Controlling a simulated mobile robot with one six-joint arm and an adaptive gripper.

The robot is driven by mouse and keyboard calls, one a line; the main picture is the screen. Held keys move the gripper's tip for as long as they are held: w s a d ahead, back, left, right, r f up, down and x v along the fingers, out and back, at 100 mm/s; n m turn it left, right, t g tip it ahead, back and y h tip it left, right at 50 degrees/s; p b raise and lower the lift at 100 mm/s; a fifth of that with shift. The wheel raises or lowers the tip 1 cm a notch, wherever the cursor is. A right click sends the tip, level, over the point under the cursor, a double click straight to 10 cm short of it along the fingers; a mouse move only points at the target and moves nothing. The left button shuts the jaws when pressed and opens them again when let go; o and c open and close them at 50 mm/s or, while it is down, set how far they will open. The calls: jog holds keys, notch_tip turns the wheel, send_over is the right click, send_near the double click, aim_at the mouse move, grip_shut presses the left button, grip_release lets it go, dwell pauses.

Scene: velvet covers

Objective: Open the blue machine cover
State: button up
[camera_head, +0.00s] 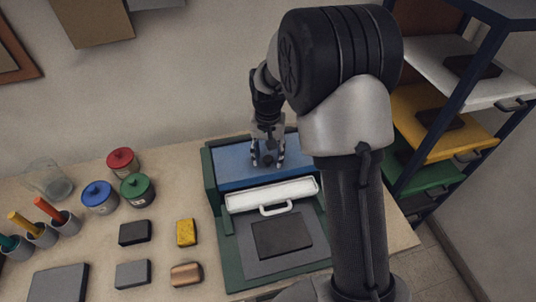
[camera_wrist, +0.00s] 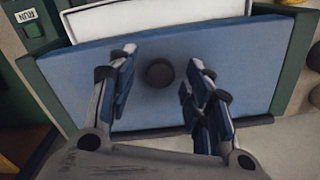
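The blue machine cover (camera_head: 235,168) lies closed across the back of a green machine in the head view. It fills much of the wrist view (camera_wrist: 230,75), with a dark round knob (camera_wrist: 160,73) on it. My gripper (camera_head: 268,160) is just above the cover. In the wrist view my gripper (camera_wrist: 160,85) has its two fingers apart, one on each side of the knob. I cannot tell whether either finger touches it; a gap shows on both sides.
The green machine (camera_head: 214,210) has a white bar with a handle (camera_head: 275,208) and a dark pad (camera_head: 282,235) in front. A shelf rack (camera_head: 440,125) with coloured trays stands at right.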

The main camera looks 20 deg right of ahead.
grip_shut()
dwell(0.4)
